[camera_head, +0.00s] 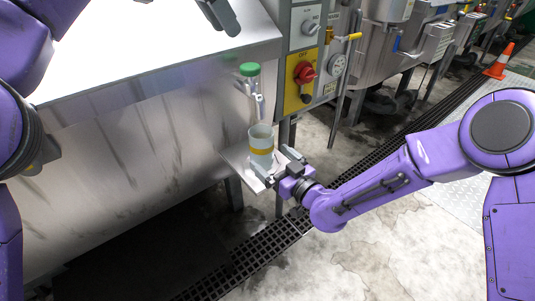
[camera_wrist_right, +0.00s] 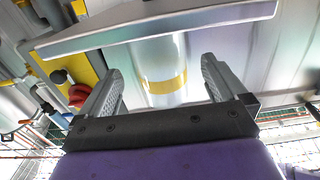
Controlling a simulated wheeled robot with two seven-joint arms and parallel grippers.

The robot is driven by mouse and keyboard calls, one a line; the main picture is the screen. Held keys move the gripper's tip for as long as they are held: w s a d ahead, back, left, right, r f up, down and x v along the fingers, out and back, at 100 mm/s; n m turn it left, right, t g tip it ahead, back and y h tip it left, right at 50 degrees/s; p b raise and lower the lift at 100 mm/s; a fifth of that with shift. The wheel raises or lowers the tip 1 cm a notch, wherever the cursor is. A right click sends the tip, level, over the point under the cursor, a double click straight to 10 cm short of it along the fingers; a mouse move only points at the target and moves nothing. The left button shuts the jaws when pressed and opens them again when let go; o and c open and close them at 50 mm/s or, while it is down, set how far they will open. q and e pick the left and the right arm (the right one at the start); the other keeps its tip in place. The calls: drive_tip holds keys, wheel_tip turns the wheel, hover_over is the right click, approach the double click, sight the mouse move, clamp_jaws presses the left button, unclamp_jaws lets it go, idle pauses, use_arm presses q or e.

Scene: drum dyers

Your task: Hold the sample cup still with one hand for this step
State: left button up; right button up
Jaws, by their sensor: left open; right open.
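The sample cup (camera_head: 261,146), a pale cylinder with a yellow band, stands upright on a small metal shelf (camera_head: 237,163) at the side of the steel vat. My right gripper (camera_head: 266,170) is open at the cup, low on its near right side. In the right wrist view the cup (camera_wrist_right: 160,72) lies between the two spread fingers (camera_wrist_right: 160,92), with visible gaps at both sides. My left gripper (camera_head: 220,14) is only partly in view at the top edge, over the vat top and well away from the cup.
A green-capped valve (camera_head: 249,69) sits above the cup. A control panel with a red knob (camera_head: 304,72) is to the right of it. The steel vat (camera_head: 130,140) fills the left. A floor grate (camera_head: 250,255) and an orange cone (camera_head: 498,62) also show.

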drive_tip(key=x, duration=0.5)
drive_tip(key=shift+w+a, duration=0.15)
drive_tip(key=shift+w, duration=0.1)
drive_tip(key=c, duration=1.1)
